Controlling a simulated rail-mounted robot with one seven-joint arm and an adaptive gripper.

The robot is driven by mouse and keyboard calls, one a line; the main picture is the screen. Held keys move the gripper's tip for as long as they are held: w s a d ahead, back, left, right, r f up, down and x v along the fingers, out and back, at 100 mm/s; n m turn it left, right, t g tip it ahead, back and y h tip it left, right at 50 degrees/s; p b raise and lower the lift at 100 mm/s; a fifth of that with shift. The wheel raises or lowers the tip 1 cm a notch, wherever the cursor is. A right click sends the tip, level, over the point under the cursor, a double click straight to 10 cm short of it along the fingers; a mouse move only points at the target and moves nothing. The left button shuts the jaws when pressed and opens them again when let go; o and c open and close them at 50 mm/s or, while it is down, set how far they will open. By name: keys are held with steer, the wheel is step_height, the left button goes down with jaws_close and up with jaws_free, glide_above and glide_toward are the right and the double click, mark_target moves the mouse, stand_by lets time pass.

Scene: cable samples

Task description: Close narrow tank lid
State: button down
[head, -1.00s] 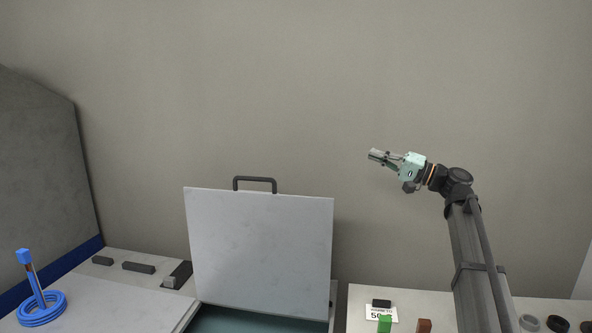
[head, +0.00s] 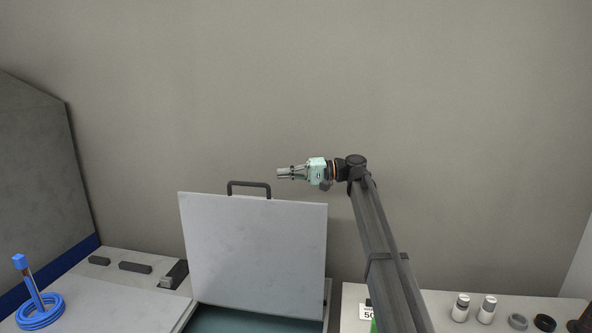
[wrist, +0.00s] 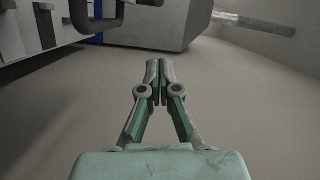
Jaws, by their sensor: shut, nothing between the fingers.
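The narrow tank lid (head: 254,260) is a flat grey panel that stands raised, nearly upright, in the head view. A dark bar handle (head: 249,185) sits on its top edge. The handle also shows at the upper left of the wrist view (wrist: 88,22). Part of the tank opening (head: 245,322) shows below the lid. My gripper (head: 279,173) is just right of the handle in the head view and points left. In the wrist view its fingertips (wrist: 160,65) are together with nothing between them. No contact with the lid shows.
A large grey panel (head: 40,165) stands at the far left. A blue coil with a post (head: 38,312) lies at the lower left. Dark blocks (head: 135,267) sit left of the lid. White-capped jars (head: 461,307) and dark rings (head: 545,322) stand on the right counter. The wall behind is bare.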

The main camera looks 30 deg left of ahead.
steer(key=s+a+p, duration=0.2)
steer(key=s, duration=0.1)
steer(key=s+a+p, duration=0.1)
steer(key=s, duration=0.1)
steer(key=shift+s+f, duration=0.1)
steer(key=shift+f, duration=0.1)
steer(key=shift+s+d+f, duration=0.2)
steer(key=shift+s+f, duration=0.05)
steer(key=shift+s, duration=0.3)
